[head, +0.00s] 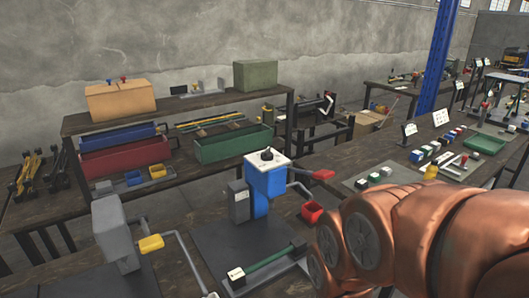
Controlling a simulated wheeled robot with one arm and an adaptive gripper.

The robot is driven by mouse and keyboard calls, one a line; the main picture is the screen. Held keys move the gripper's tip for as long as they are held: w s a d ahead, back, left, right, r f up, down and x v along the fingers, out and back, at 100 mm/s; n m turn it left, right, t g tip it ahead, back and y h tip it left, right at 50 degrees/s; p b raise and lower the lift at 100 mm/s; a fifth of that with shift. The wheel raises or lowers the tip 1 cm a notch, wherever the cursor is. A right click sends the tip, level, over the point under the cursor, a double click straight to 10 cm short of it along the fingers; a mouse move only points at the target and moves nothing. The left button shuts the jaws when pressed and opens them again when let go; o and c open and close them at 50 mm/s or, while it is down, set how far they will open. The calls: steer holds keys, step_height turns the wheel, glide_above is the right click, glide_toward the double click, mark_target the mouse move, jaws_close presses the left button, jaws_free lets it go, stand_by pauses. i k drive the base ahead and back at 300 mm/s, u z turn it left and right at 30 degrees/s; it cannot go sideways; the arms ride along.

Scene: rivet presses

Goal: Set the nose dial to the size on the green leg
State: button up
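A blue rivet press (266,190) stands on a dark plate at the middle of the bench. A black round knob (267,154) sits on its white top plate; it looks like the nose dial, but its setting is too small to read. A green bar (270,258), apparently the green leg, lies low in front of the press. A small white tag (236,273) is at its near left end; its marking is unreadable. My gripper is not in view; only my copper arm shows, at the lower right.
The press has a red-handled lever (320,174), with a red cup (311,212) close by. A grey press with a yellow handle (151,243) stands at left. Shelves with bins are behind. Another bench (400,160) at right holds small blocks and a green tray (485,144).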

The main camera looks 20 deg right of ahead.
mark_target(267, 155)
steer(key=u, duration=3.3)
steer(key=k, duration=1.2)
steer(key=z, duration=1.5)
steer(key=i, duration=0.5)
steer(key=u, duration=0.05)
